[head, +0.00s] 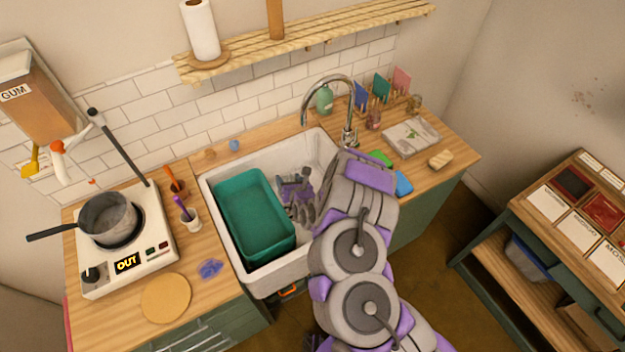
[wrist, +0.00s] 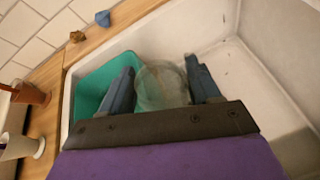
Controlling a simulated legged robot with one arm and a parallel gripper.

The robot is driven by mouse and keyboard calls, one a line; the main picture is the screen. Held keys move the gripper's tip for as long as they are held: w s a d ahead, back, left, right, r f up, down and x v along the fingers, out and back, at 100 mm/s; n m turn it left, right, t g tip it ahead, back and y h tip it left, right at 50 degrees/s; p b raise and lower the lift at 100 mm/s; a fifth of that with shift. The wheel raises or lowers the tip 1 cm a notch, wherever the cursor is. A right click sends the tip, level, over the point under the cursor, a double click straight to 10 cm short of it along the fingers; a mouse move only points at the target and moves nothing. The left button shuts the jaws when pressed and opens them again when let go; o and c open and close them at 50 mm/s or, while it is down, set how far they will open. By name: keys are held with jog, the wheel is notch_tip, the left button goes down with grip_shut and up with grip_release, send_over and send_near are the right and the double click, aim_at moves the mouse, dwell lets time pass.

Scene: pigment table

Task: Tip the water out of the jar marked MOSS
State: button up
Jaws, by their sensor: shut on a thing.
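A clear, slightly greenish glass jar (wrist: 162,86) shows in the wrist view between the two blue-grey fingers of my gripper (wrist: 160,70). The fingers are shut on it from both sides. No label can be read on it, and I cannot tell how much water is inside or how far it tilts. In the head view my gripper (head: 294,186) is over the white sink (head: 312,152), right of the green tub (head: 254,215); the jar is hard to make out there. The tub also shows in the wrist view (wrist: 92,86), left of the jar.
The tap (head: 350,128) arches over the sink's back edge, close to my arm. Left of the sink are a hotplate (head: 150,250) marked OUT, a pan (head: 108,218) and a white cup (head: 191,222). At right a side table holds labelled cards, one (head: 608,252) reading "MOS", cut off.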

jog(key=shift+s+a+r+n+t+h+p, duration=0.25)
jog(key=shift+s+a+r+n+h+p, duration=0.1)
jog(key=shift+a+n+p, duration=0.25)
jog(key=shift+s+a+r+n+t+h+p, duration=0.3)
jog(key=shift+s+a+r+p, duration=0.1)
jog(key=shift+p, duration=0.3)
